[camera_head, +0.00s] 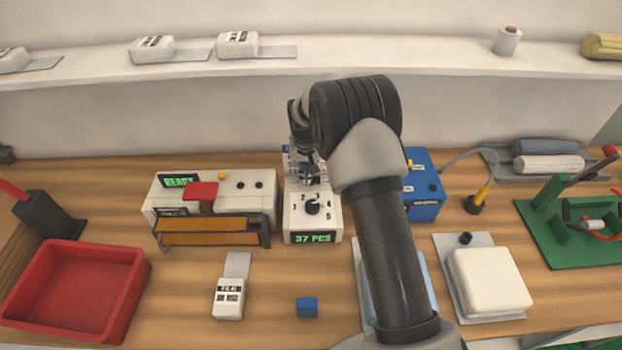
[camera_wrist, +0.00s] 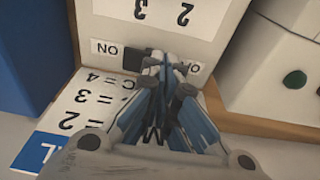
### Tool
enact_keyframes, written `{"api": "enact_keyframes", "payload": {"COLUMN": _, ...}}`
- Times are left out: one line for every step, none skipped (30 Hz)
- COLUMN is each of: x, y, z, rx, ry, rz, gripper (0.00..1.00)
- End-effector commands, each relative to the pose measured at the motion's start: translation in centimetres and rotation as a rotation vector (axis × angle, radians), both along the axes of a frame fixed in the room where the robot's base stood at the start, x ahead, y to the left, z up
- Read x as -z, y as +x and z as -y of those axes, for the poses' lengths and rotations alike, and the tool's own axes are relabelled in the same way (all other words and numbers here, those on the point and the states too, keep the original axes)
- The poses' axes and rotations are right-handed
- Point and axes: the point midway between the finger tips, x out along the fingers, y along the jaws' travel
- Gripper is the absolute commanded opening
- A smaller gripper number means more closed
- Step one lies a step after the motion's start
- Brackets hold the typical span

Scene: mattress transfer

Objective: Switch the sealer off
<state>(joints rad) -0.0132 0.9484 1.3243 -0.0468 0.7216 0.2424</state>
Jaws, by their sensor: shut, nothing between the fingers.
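A white unit with a dial (camera_head: 313,207) marked 1 to 5 and a green "37 PCS" display stands mid-bench. My gripper (camera_head: 311,176) is at its back, partly hidden by my arm. In the wrist view, my gripper (camera_wrist: 160,68) is shut and empty, its fingertips in front of a white panel (camera_wrist: 108,62) between an "ON" label and a partly covered "O…" label. No visible label names the sealer.
A blue box (camera_head: 423,188) stands close on the right of the dial unit. A red bin (camera_head: 75,290), a white packet (camera_head: 229,298) and a small blue cube (camera_head: 306,307) are in front. A green fixture (camera_head: 580,230) is far right. A shelf (camera_head: 250,62) runs behind.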

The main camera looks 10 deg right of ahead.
Motion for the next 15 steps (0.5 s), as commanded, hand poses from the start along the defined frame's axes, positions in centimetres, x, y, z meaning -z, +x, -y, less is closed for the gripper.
{"api": "enact_keyframes", "payload": {"x": 0.2, "y": 0.0, "z": 0.0, "rx": 0.000, "ry": 0.000, "rz": -0.001, "gripper": 0.00}}
{"api": "enact_keyframes", "payload": {"x": 0.2, "y": 0.0, "z": 0.0, "rx": 0.000, "ry": 0.000, "rz": -0.001, "gripper": 0.00}}
{"api": "enact_keyframes", "payload": {"x": 0.2, "y": 0.0, "z": 0.0, "rx": 0.000, "ry": 0.000, "rz": -0.001, "gripper": 0.00}}
{"api": "enact_keyframes", "payload": {"x": 0.2, "y": 0.0, "z": 0.0, "rx": 0.000, "ry": 0.000, "rz": -0.001, "gripper": 0.00}}
{"api": "enact_keyframes", "payload": {"x": 0.1, "y": 0.0, "z": 0.0, "rx": 0.000, "ry": 0.000, "rz": -0.001, "gripper": 0.00}}
{"api": "enact_keyframes", "payload": {"x": 0.0, "y": 0.0, "z": 0.0, "rx": 0.000, "ry": 0.000, "rz": -0.001, "gripper": 0.00}}
{"api": "enact_keyframes", "payload": {"x": -0.1, "y": 0.0, "z": 0.0, "rx": 0.000, "ry": 0.000, "rz": -0.001, "gripper": 0.00}}
{"api": "enact_keyframes", "payload": {"x": -0.2, "y": 0.0, "z": 0.0, "rx": 0.000, "ry": 0.000, "rz": -0.001, "gripper": 0.00}}
{"api": "enact_keyframes", "payload": {"x": -0.4, "y": 0.0, "z": 0.0, "rx": 0.000, "ry": 0.000, "rz": -0.001, "gripper": 0.00}}
{"api": "enact_keyframes", "payload": {"x": -0.7, "y": 0.0, "z": 0.0, "rx": 0.000, "ry": 0.000, "rz": -0.001, "gripper": 0.00}}
{"api": "enact_keyframes", "payload": {"x": -0.9, "y": 0.0, "z": 0.0, "rx": 0.000, "ry": 0.000, "rz": -0.001, "gripper": 0.00}}
{"api": "enact_keyframes", "payload": {"x": -1.2, "y": 0.0, "z": 0.0, "rx": 0.000, "ry": 0.000, "rz": -0.001, "gripper": 0.00}}
{"api": "enact_keyframes", "payload": {"x": -1.5, "y": 0.0, "z": 0.0, "rx": 0.000, "ry": 0.000, "rz": -0.001, "gripper": 0.00}}
{"api": "enact_keyframes", "payload": {"x": -1.8, "y": 0.0, "z": 0.0, "rx": 0.000, "ry": 0.000, "rz": -0.001, "gripper": 0.00}}
{"api": "enact_keyframes", "payload": {"x": -2.1, "y": 0.0, "z": 0.0, "rx": 0.000, "ry": 0.000, "rz": -0.001, "gripper": 0.00}}
